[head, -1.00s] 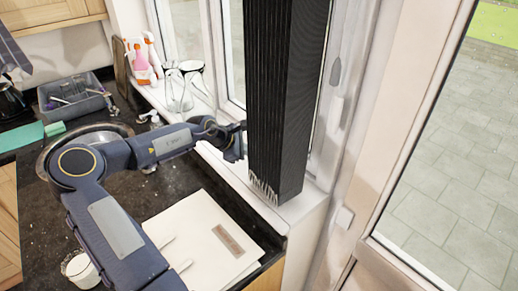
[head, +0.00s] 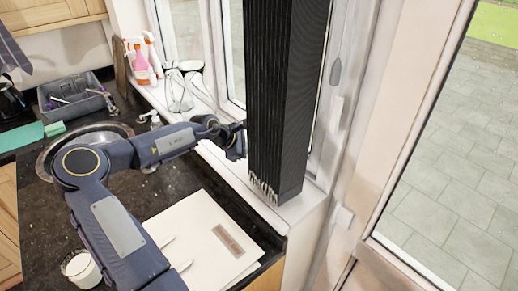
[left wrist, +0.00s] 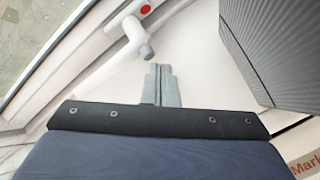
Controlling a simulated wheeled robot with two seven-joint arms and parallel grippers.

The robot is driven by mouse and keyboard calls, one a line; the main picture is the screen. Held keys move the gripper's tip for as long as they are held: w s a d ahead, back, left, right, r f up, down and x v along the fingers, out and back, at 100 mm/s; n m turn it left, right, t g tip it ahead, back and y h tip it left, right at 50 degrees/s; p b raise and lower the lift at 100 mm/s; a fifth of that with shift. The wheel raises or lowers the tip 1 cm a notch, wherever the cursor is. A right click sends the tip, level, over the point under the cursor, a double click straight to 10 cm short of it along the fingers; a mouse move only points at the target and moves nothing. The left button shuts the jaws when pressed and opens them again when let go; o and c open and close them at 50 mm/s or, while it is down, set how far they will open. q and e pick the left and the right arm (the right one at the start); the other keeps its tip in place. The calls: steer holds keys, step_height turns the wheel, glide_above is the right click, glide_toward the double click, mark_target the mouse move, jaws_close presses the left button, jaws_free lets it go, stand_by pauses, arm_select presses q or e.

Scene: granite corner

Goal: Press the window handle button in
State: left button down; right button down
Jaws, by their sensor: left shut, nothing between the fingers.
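The handle I work at is not clearly visible there.
The black pleated column (head: 285,100) stands on the sill close to my gripper and also fills the right of the left wrist view (left wrist: 280,45). Glasses (head: 179,90) and spray bottles (head: 140,62) stand on the sill. A white board (head: 200,235) lies on the counter.

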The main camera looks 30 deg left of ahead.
arm_select(q)
steer(key=shift+w+d, duration=0.2)
steer(key=shift+w, duration=0.45)
stand_by(0.8)
steer(key=shift+s+a, duration=0.1)
steer(key=shift+s, duration=0.05)
steer(key=shift+s+a, duration=0.2)
steer(key=shift+s, duration=0.65)
steer(key=shift+s+a, duration=0.25)
steer(key=shift+s, duration=0.55)
steer(key=shift+s+a, duration=0.2)
steer(key=shift+s, duration=0.65)
steer(key=shift+s+a, duration=0.25)
steer(key=shift+s, duration=0.55)
